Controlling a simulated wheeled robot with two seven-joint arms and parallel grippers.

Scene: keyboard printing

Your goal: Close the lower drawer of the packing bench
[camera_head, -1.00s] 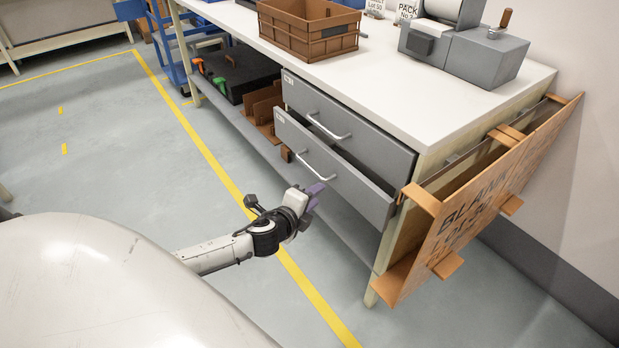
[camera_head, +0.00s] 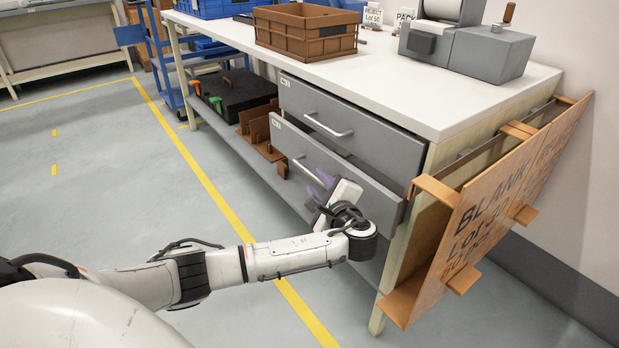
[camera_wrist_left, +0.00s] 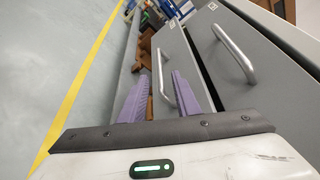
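The packing bench has two grey drawers. The lower drawer (camera_head: 380,199) stands partly pulled out, its front ahead of the upper drawer (camera_head: 372,142). Its metal handle (camera_head: 305,170) is partly hidden near my fingers. My left gripper (camera_head: 320,182), with purple fingers, is in front of the lower drawer. In the left wrist view its fingers (camera_wrist_left: 160,92) are spread apart, and the lower handle (camera_wrist_left: 160,68) shows between them in the picture. I cannot tell whether they touch it. The dark gap behind the lower drawer front shows there too. My right gripper is not in view.
A brown crate (camera_head: 305,32) and a grey machine (camera_head: 465,48) stand on the white bench top (camera_head: 400,95). A lettered board (camera_head: 490,220) is at the bench's right end. The lower shelf holds a black case (camera_head: 238,92) and brown pieces. The floor in front is clear.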

